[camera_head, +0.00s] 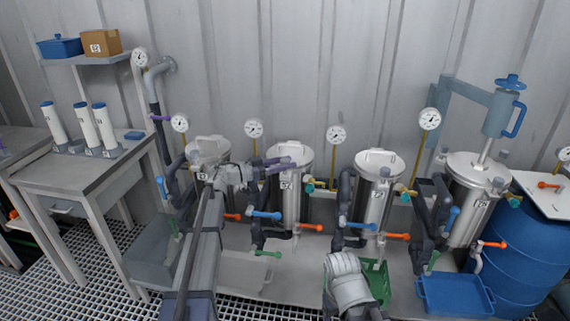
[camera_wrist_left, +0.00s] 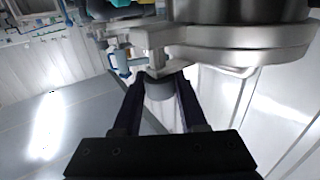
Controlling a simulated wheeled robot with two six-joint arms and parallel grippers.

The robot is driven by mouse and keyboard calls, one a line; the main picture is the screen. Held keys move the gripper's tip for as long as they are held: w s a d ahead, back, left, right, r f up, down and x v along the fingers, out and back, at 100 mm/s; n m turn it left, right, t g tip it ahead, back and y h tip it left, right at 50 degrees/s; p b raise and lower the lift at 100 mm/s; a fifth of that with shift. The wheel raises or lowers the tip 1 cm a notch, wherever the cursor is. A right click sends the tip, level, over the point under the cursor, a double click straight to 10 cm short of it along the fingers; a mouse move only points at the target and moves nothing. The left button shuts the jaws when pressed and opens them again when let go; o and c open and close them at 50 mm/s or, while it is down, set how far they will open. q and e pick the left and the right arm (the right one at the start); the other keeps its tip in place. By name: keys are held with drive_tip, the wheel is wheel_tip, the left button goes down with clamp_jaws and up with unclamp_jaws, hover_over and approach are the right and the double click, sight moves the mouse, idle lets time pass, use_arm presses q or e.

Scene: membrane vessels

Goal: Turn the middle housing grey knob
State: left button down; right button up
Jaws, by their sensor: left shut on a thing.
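My left gripper (camera_head: 283,164) reaches from the left across the front of the second steel housing (camera_head: 291,196), just below its lid. In the left wrist view its two dark fingers (camera_wrist_left: 160,86) are shut on a grey knob (camera_wrist_left: 160,90), which sits right under the housing's rim (camera_wrist_left: 235,42). In the head view the fingers cover that knob, so its turn cannot be read there. My right gripper's fingers do not show; only a pale part of my right arm is at the bottom centre.
Other steel housings stand at left (camera_head: 208,150) and right, with a third (camera_head: 375,190) close by. Blue handles (camera_head: 266,215) and orange handles (camera_head: 312,227) stick out in front. Yellow gauge stems rise behind. A blue barrel (camera_head: 535,250) and blue tray (camera_head: 455,295) are at the right.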

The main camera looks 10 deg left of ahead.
use_arm(q)
drive_tip(key=shift+c, duration=2.2)
unclamp_jaws()
drive_tip(key=v, duration=0.7)
drive_tip(key=shift+s+a, duration=0.2)
drive_tip(key=shift+a, duration=0.05)
